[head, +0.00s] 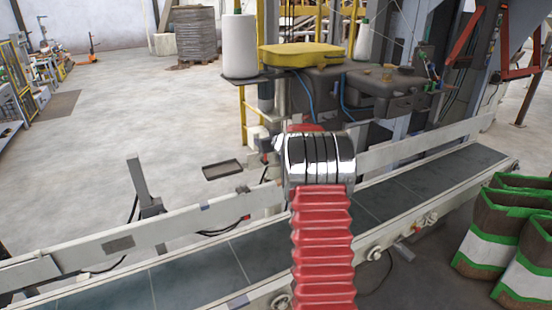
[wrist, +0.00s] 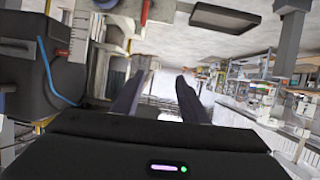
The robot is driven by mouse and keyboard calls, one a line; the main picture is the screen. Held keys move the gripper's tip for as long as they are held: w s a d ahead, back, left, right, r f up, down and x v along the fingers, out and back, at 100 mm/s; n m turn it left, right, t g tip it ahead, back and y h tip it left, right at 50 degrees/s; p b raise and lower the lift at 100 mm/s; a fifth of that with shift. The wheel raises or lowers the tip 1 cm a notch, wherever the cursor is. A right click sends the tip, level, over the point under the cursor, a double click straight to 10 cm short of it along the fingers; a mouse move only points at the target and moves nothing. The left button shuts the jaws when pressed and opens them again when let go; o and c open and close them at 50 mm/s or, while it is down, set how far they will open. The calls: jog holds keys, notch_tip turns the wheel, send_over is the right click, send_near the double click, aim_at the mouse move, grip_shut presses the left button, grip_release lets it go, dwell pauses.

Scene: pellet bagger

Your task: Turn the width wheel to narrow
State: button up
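No wheel marked as the width wheel can be made out. Small pale round knobs (head: 374,254) sit on the near side of the conveyor (head: 400,190), right of my arm, and another (head: 281,300) sits at the lower edge; I cannot tell whether any is the width wheel. In the head view my red-sleeved arm and its chrome joint hide my gripper. In the wrist view my gripper (wrist: 161,82) shows two dark fingers standing apart with nothing between them. Neither finger visibly touches anything.
The dark grey sewing head (head: 385,90) stands behind the conveyor, with a yellow cover (head: 300,55) and thread cone (head: 239,47) beside it. Pale guide rails (head: 130,240) run along the belt. Filled sacks (head: 500,230) stand at right. A black tray (head: 222,169) lies on open floor.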

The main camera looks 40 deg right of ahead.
jog(key=s+a+r+g+h, duration=0.1)
jog(key=s+a+r, duration=0.3)
jog(key=a+r, duration=0.55)
jog(key=s+a+r+g, duration=0.2)
jog(key=s+a+r, duration=0.2)
jog(key=s+a, duration=0.65)
jog(key=s+a+f+n+g+y, duration=0.1)
jog(key=s+a+f, duration=0.2)
jog(key=s+a, duration=0.6)
jog(key=s+a+f+n+g+y, duration=0.1)
jog(key=s+a+f, duration=0.3)
jog(key=s+a, duration=0.5)
jog(key=s+a+f+n+g+y, duration=0.1)
jog(key=s+a+f+g+y, duration=0.1)
jog(key=s+a, duration=0.8)
jog(key=shift+s+f+g+y, duration=0.4)
jog(key=shift+s+f+y, duration=0.35)
jog(key=shift+s, duration=0.3)
jog(key=shift+a, duration=0.1)
jog(key=shift+c, duration=1.1)
jog(key=shift+a, duration=0.1)
